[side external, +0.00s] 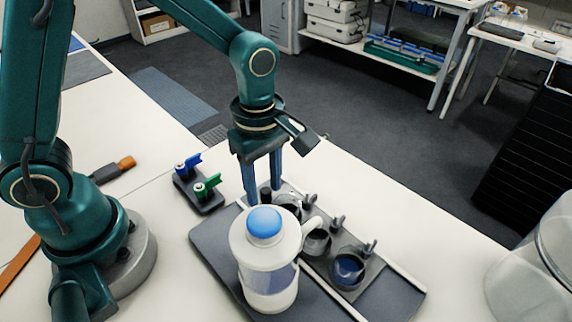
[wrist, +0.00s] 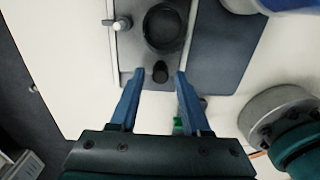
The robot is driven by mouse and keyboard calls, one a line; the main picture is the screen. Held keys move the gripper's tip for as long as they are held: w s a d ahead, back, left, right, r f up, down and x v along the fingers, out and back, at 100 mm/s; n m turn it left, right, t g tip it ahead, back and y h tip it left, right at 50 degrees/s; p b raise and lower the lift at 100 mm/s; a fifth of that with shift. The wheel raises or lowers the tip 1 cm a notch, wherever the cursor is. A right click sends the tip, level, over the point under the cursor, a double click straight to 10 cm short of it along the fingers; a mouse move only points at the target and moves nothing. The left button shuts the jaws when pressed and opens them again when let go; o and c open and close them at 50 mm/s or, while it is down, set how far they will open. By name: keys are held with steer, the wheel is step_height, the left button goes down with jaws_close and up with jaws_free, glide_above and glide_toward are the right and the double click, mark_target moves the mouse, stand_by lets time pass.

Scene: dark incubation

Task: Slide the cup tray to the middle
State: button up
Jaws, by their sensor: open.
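The cup tray (side external: 334,241) is a dark grey strip lying between two pale rails. It carries a row of dark cups, among them a middle cup (side external: 316,243) and a near cup (side external: 348,270) with something blue inside. A black upright knob (wrist: 160,72) stands at the tray's end. My gripper (side external: 263,196) is open and lowered at that end. In the wrist view, my gripper's fingertips (wrist: 160,74) lie on either side of the knob, with gaps showing. One cup (wrist: 166,28) shows beyond the knob. The white jug hides part of the tray in the side view.
A white jug (side external: 265,270) with a blue cap stands on the dark base plate (side external: 212,240) beside the tray. A small block with blue and green valves (side external: 200,190) sits left of my gripper. A clear container (side external: 530,270) stands at the right. The table between is clear.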

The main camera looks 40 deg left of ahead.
steer(key=shift+w+a, duration=0.1)
steer(key=shift+a, duration=2.7)
steer(key=shift+r, duration=0.15)
steer(key=shift+r, duration=2.15)
steer(key=s+r+m+t, duration=0.5)
steer(key=s+r+m, duration=0.2)
steer(key=m, duration=1)
steer(key=shift+s+m+t, duration=0.3)
steer(key=shift+s, duration=0.75)
